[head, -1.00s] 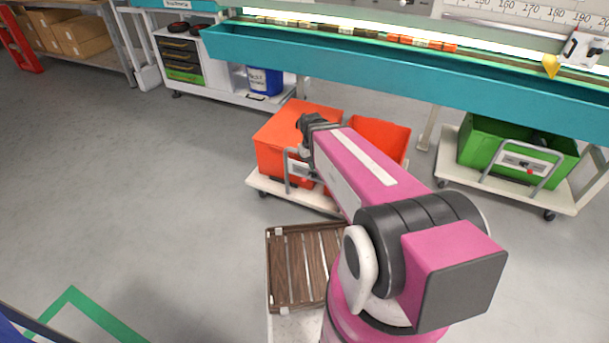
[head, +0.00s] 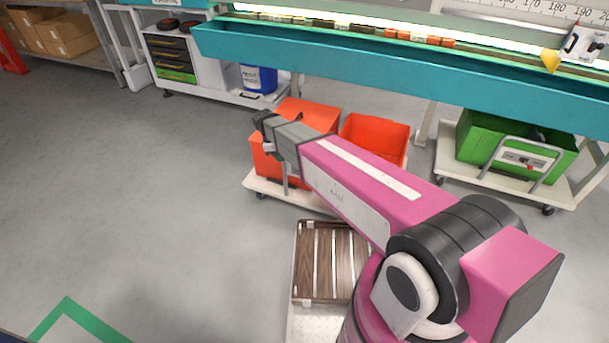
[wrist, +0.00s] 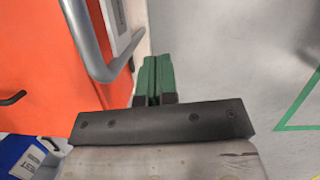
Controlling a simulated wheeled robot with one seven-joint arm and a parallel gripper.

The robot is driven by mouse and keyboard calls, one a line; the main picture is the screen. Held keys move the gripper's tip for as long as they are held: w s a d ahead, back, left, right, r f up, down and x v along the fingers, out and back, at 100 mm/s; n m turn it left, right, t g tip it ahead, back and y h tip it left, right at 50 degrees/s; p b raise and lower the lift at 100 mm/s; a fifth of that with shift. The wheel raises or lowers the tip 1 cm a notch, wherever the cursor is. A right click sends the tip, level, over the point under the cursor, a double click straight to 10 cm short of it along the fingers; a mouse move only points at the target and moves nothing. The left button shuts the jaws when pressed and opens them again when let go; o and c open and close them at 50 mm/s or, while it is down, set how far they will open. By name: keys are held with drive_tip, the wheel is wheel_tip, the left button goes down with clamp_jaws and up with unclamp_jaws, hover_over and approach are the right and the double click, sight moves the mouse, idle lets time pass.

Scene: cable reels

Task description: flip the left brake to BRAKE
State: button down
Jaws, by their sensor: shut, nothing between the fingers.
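The left cart (head: 257,183) carries two orange bins (head: 375,140) and stands under the long teal bench. My gripper (wrist: 157,65) has green fingers, shut together and empty, just right of the rail. In the head view the end of my arm is in front of the left orange bin.
A second cart with a green bin (head: 485,138) stands at right, with a handle and a panel (head: 522,158) bearing a red spot. A slatted wooden crate (head: 325,262) lies near my base. The floor at left is clear.

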drive_tip(key=shift+w+a+f, duration=0.1)
drive_tip(key=shift+w+a, duration=0.1)
drive_tip(key=shift+a, duration=0.2)
drive_tip(key=s+d+f, duration=0.1)
drive_tip(key=d+f, duration=0.6)
drive_tip(key=f, duration=0.3)
drive_tip(key=shift+s, duration=0.2)
